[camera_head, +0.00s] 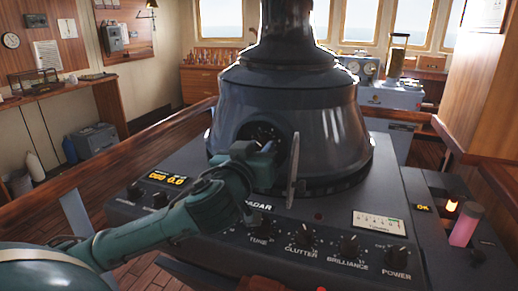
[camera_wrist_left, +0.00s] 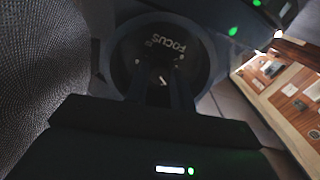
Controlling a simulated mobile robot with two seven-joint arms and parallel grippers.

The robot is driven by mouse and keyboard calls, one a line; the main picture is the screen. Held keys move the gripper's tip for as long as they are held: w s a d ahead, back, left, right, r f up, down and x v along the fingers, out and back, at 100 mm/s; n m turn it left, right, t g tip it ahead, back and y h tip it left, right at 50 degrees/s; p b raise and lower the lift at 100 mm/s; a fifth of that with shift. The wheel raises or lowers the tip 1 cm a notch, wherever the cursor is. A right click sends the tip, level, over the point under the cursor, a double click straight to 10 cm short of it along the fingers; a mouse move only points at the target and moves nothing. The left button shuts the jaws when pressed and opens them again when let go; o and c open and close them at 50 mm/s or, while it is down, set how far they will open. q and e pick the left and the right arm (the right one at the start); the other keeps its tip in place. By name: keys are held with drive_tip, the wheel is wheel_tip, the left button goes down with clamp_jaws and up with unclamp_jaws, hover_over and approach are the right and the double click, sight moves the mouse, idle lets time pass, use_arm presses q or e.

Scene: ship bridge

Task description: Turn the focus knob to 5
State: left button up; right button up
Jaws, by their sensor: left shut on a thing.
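The focus knob (camera_wrist_left: 163,80) is a dark knob with a white pointer mark, inside a round recess in the radar hood. The white word FOCUS shows upside down above it in the left wrist view. The scale numbers around it are too dark and small to read. My left gripper (camera_head: 262,147) reaches into the recess (camera_head: 259,130) on the hood's front. Its two dark fingers (camera_wrist_left: 166,92) are shut on the knob, one on each side. In the head view the gripper hides the knob. My right gripper is not in view.
A thin round cover (camera_head: 293,172) stands open just right of the gripper. The radar console (camera_head: 330,215) has several knobs, including TUNE, CLUTTER, BRILLIANCE and POWER, below my arm. An amber display (camera_head: 167,179) is lit at left. A pink cylinder (camera_head: 466,224) stands at right.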

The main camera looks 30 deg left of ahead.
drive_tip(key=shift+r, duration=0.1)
use_arm(q)
drive_tip(key=m+p, duration=0.2)
drive_tip(key=m, duration=0.2)
drive_tip(key=shift+r, duration=0.1)
drive_tip(key=m+p, duration=0.1)
drive_tip(key=m, duration=0.2)
drive_tip(key=shift+m, duration=0.3)
drive_tip(key=shift+m+p, duration=0.6)
drive_tip(key=shift+m, duration=0.6)
drive_tip(key=shift+p, duration=0.3)
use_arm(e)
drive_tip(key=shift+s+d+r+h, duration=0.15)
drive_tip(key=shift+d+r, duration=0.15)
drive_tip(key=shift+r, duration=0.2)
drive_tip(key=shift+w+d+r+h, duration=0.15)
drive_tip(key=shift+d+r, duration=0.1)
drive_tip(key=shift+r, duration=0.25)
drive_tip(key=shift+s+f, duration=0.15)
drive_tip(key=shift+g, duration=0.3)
use_arm(q)
drive_tip(key=o, duration=1)
